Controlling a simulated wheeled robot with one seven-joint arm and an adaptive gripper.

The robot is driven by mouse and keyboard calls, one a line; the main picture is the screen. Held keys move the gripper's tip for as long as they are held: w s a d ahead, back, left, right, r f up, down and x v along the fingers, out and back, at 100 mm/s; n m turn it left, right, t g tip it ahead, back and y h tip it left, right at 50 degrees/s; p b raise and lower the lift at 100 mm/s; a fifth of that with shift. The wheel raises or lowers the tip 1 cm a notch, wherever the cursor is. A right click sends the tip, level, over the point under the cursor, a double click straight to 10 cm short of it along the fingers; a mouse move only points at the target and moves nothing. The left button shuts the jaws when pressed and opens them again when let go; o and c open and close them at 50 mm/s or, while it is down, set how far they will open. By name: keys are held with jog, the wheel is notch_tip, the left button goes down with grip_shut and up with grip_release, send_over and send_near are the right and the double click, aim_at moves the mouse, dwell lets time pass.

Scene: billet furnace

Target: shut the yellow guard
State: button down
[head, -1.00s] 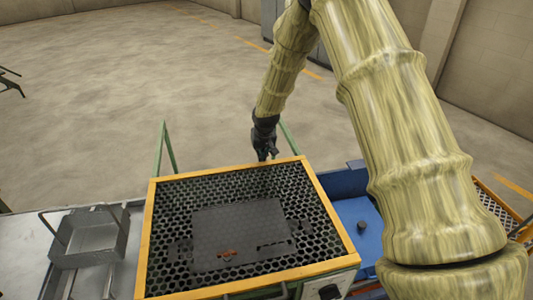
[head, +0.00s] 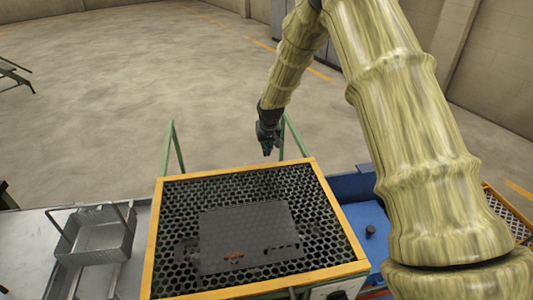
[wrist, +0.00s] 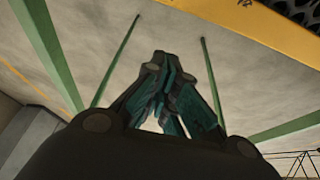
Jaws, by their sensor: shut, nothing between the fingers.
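The yellow guard (head: 153,240) is a yellow frame around dark mesh, seen from above in the head view. It spans the green machine; I cannot tell whether it rests fully down. A dark plate and a small orange patch show through its mesh. Its yellow edge (wrist: 250,22) also crosses the top right of the wrist view. My gripper (head: 267,153) is shut and empty, pointing down just beyond the guard's far edge, apparently apart from it. Its fingers (wrist: 158,65) meet in the wrist view.
Green posts (head: 174,148) stand behind the guard on both sides. A grey metal tray (head: 97,240) sits on the left bench. A blue surface (head: 365,215) with a dark knob lies to the right. The floor beyond is clear.

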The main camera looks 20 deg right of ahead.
jog(key=b+v, duration=0.2)
jog(key=v, duration=0.7)
jog(key=shift+d, duration=0.45)
